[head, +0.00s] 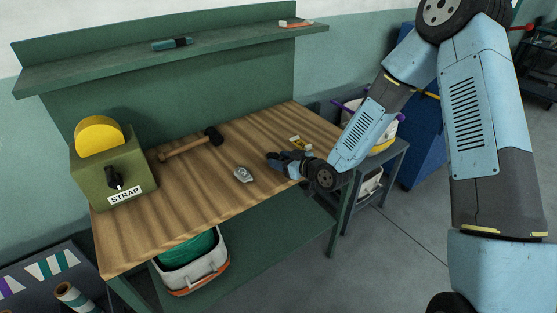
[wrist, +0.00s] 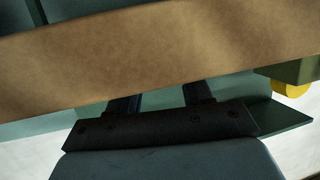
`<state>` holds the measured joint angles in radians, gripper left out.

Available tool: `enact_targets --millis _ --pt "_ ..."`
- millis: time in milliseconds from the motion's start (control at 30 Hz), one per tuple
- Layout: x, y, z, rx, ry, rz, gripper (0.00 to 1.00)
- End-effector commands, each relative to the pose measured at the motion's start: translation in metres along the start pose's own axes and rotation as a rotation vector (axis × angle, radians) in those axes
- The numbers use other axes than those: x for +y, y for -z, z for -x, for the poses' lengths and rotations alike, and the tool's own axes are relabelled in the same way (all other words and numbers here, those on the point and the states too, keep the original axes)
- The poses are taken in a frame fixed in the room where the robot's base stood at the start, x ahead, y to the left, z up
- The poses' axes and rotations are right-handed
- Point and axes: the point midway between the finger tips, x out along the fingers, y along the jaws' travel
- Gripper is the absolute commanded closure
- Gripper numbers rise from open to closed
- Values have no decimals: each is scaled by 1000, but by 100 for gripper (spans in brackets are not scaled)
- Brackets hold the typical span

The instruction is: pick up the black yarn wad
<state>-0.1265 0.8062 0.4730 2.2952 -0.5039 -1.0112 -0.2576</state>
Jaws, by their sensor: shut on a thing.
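My gripper (head: 277,160) is low over the right end of the wooden bench top (head: 225,205), pointing left. It is shut on a dark thing at its fingertips, which I take for the black yarn wad; its outline blends with the dark fingers. I cannot tell whether it touches the bench. In the wrist view, the two dark fingers of my gripper (wrist: 160,98) stand apart, and the wad cannot be made out between them.
A silver tape measure (head: 243,174) lies just left of my gripper. A small yellow item (head: 299,142) lies behind it. A mallet (head: 190,146) and a green strap box (head: 112,172) are farther left. A shelf (head: 180,62) overhangs the back. The front bench top is clear.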

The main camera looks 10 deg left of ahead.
Motion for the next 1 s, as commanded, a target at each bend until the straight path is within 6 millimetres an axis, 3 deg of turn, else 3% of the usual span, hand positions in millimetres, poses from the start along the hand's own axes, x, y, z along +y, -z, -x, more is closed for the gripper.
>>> enact_targets --millis 267,533,933,1000 --pt "0 2 1 1 -1 0 79" --pt "0 30 10 3 -1 3 79" --pt "11 74 80 0 -5 2 80" --pt "14 75 100 -1 -7 0 80"
